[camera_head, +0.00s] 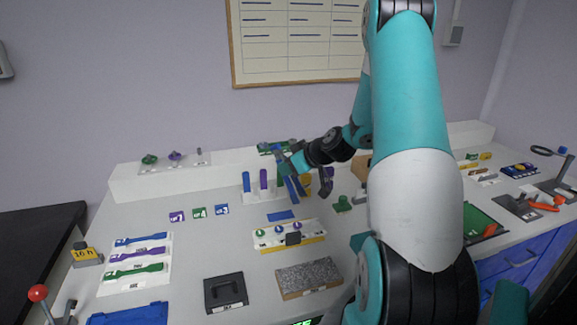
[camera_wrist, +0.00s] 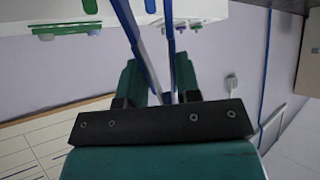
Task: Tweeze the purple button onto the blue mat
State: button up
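My gripper (camera_head: 287,165) is in the air above the back of the table, in front of the rack. It is shut on blue tweezers (camera_head: 293,189), whose two long arms also show between the fingers in the wrist view (camera_wrist: 128,28). A small blue mat (camera_head: 281,215) lies flat on the table in front of the rack. A white and yellow block (camera_head: 285,243) in front of the mat carries small buttons. One of them, small in view, looks purple (camera_head: 280,229); a green one (camera_head: 260,232) sits to its left.
The rack (camera_head: 247,197) holds upright coloured pieces, close to the tweezers. Small labelled cards (camera_head: 199,212) lie to the left. A black box (camera_head: 226,292) and a speckled slab (camera_head: 308,276) lie at the front. A green piece (camera_head: 342,203) stands right of the mat. My arm hides part of the right side.

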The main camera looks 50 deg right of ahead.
notch_tip(320, 180, down, 10)
jog(key=b, duration=0.6)
jog(key=shift+a+r, duration=0.1)
jog(key=shift+c, duration=0.4)
grip_shut()
notch_tip(320, 180, up, 12)
jog(key=p, duration=0.6)
jog(key=shift+p, duration=0.3)
